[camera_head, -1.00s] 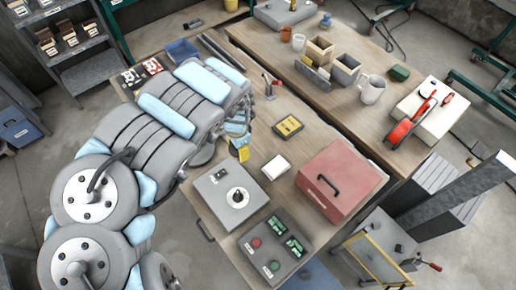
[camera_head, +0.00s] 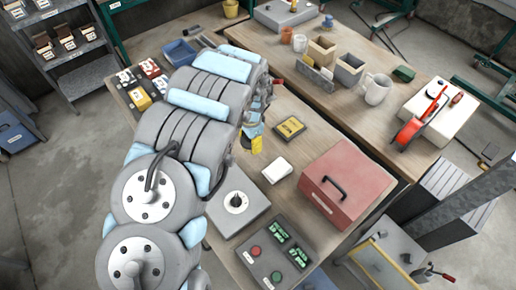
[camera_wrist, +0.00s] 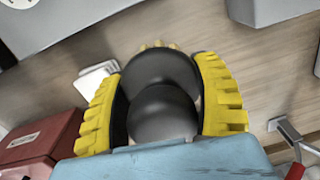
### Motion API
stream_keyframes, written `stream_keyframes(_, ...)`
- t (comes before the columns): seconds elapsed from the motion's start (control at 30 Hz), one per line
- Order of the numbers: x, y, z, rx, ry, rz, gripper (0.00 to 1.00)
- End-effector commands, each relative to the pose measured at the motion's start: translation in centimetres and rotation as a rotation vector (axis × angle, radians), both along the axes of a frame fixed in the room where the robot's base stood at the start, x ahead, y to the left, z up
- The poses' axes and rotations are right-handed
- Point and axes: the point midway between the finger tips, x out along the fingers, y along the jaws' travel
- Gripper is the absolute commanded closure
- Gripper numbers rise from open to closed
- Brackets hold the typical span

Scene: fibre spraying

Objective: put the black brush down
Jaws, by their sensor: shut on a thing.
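The black brush (camera_wrist: 162,92) shows in the wrist view as dark, rounded, smooth shapes between my yellow ribbed fingers. My gripper (camera_wrist: 163,97) is shut on it, one finger at each side. In the head view my gripper (camera_head: 257,145) is over the near wooden table (camera_head: 297,112), left of a black-and-yellow box. The brush cannot be made out there, as my arm and fingers cover that spot. Whether the brush touches the table cannot be told.
A white block (camera_head: 277,170), a red box (camera_head: 345,182), a grey dial box (camera_head: 238,205) and a button panel (camera_head: 275,252) stand nearby. The black-and-yellow box (camera_head: 290,127) is just right of my gripper. Bare table lies beyond it.

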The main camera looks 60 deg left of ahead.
Motion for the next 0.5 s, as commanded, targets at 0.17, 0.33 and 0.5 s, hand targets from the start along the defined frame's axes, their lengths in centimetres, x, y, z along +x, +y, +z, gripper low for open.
stream_keyframes(0.17,1.2,0.5,-1.4,0.002,-0.004,-0.001,0.71)
stream_keyframes(0.33,1.9,0.9,-2.7,-0.001,0.001,0.0,0.71)
stream_keyframes(0.5,2.7,1.3,-3.8,0.0,-0.001,0.002,0.71)
